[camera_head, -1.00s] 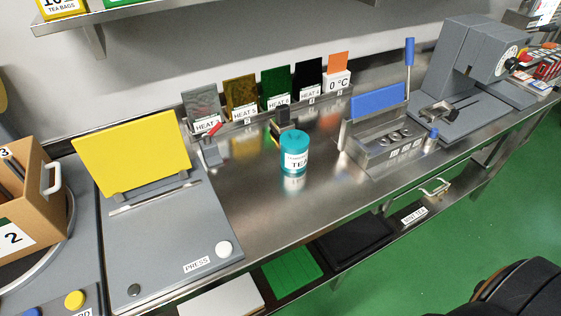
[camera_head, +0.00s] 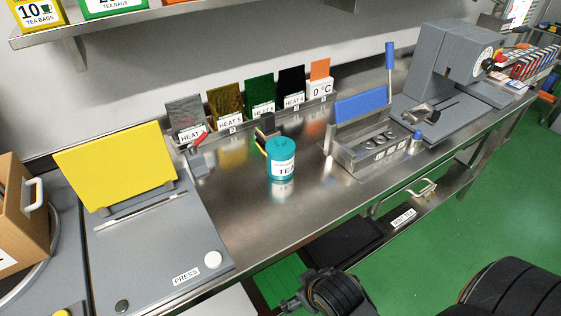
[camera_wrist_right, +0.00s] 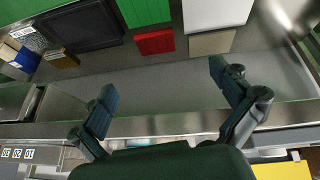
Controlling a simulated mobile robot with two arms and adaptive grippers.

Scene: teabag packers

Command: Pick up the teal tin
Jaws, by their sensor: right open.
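The teal tin (camera_head: 281,159) stands upright on the steel worktop (camera_head: 318,199), with a white label on its front. In the head view my right gripper (camera_head: 292,304) shows at the bottom edge, below and in front of the worktop, well apart from the tin. In the right wrist view the same gripper (camera_wrist_right: 165,88) has its two fingers spread wide with nothing between them. The tin does not show in that view. My left gripper is not in view.
The grey press (camera_head: 160,245) with a yellow lid (camera_head: 115,168) stands left of the tin. A steel holder with a blue flap (camera_head: 360,106) stands to the right. Coloured heat cards (camera_head: 259,95) line the back. The worktop in front of the tin is clear.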

